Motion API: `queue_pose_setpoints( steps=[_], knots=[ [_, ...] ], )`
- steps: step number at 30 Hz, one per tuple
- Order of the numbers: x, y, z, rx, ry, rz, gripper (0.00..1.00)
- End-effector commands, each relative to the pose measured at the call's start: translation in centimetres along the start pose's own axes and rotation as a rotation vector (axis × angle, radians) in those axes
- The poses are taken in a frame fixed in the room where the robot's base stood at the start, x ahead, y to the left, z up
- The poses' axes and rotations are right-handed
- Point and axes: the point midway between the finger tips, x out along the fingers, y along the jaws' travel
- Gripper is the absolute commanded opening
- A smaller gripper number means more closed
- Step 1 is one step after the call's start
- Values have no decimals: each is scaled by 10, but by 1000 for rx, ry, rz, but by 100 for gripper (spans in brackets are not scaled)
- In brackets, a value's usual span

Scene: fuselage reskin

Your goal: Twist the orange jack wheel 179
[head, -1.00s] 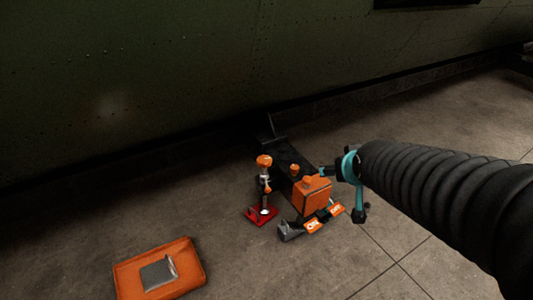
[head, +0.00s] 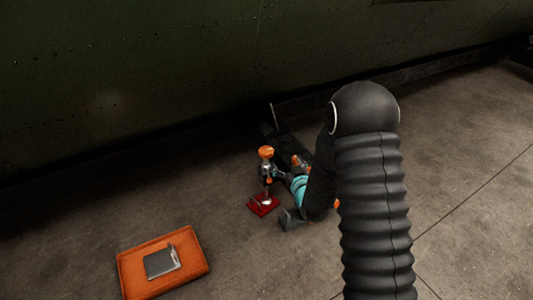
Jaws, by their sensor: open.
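A small jack stands upright on a red base (head: 263,206) on the floor, near the middle of the head view. Its rounded orange wheel (head: 266,152) sits on top, with a grey post and a smaller orange part below it. I cannot read any number on it. My gripper (head: 277,174) is small and dark in the picture, just right of the post and a little below the orange top. It is open. I cannot tell whether its fingers touch the jack.
An orange mat (head: 192,256) with a grey flat object (head: 162,262) lies on the floor at lower left. A dark grey piece (head: 291,220) lies right of the red base. The dark green fuselage (head: 150,80) rises behind. Floor left of the jack is clear.

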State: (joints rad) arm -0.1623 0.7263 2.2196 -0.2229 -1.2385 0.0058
Motion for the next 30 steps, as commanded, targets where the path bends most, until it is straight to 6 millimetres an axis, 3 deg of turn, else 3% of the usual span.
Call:
queue_pose_setpoints(
  steps=[1,6,14,20,30],
  knots=[
    [2,-7,15,7,18,-14,84],
    [2,-21,40,23,99,-47,84],
    [5,-28,50,33,145,-62,84],
    [30,-30,46,32,147,-63,84],
    [93,-34,38,32,144,-63,84]
  ],
)
